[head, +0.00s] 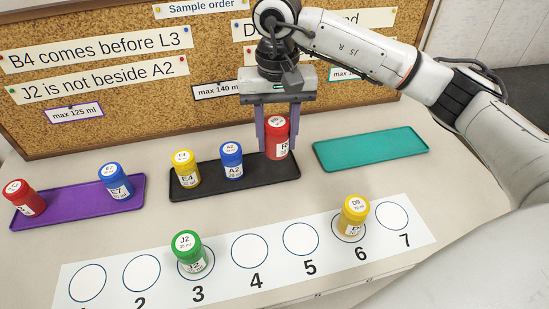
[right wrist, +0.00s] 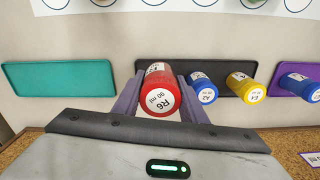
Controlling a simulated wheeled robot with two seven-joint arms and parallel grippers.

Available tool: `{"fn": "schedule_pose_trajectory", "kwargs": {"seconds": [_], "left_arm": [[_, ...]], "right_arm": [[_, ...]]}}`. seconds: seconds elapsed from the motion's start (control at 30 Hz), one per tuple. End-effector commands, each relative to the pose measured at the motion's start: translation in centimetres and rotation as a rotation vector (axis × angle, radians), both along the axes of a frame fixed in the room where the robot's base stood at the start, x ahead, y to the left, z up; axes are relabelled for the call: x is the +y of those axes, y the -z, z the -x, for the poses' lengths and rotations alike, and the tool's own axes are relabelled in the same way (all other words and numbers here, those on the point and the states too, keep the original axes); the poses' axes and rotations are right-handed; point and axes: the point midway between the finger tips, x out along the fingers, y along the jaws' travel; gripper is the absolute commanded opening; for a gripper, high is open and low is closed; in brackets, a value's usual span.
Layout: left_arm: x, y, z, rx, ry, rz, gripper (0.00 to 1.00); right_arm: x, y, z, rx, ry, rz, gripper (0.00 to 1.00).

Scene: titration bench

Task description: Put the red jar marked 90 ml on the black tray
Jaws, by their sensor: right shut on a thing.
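The same tray shows behind the jar in the right wrist view (right wrist: 221,74). A yellow jar E4 (head: 186,169) and a blue jar A2 (head: 232,161) stand on the tray. My left gripper is not in view.
A purple tray (head: 78,205) at left holds a red jar (head: 25,198) and a blue jar (head: 115,181). A teal tray (head: 370,149) at right is empty. A numbered white mat (head: 115,270) in front holds green J2 (head: 189,253) and yellow D9 (head: 353,218). A corkboard (head: 120,90) stands behind.

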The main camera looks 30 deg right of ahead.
Motion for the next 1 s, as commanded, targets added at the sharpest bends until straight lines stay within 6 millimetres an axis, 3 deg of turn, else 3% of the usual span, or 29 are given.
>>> {"fn": "schedule_pose_trajectory", "kwargs": {"seconds": [0.1,0.23,0.5,1.0], "left_arm": [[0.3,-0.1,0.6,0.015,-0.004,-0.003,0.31],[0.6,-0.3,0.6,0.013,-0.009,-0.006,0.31],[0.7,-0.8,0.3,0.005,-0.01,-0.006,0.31],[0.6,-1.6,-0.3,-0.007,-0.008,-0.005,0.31]], "right_arm": [[-1.3,-0.9,-2.6,0.003,0.138,-0.003,0.14],[-2.2,-0.6,-3.9,0.003,0.228,-0.001,0.14],[-2.4,4.0,-4.0,0.003,0.248,0.001,0.14],[-2.4,9.1,-4.1,0.0,0.246,0.001,0.14]]}}
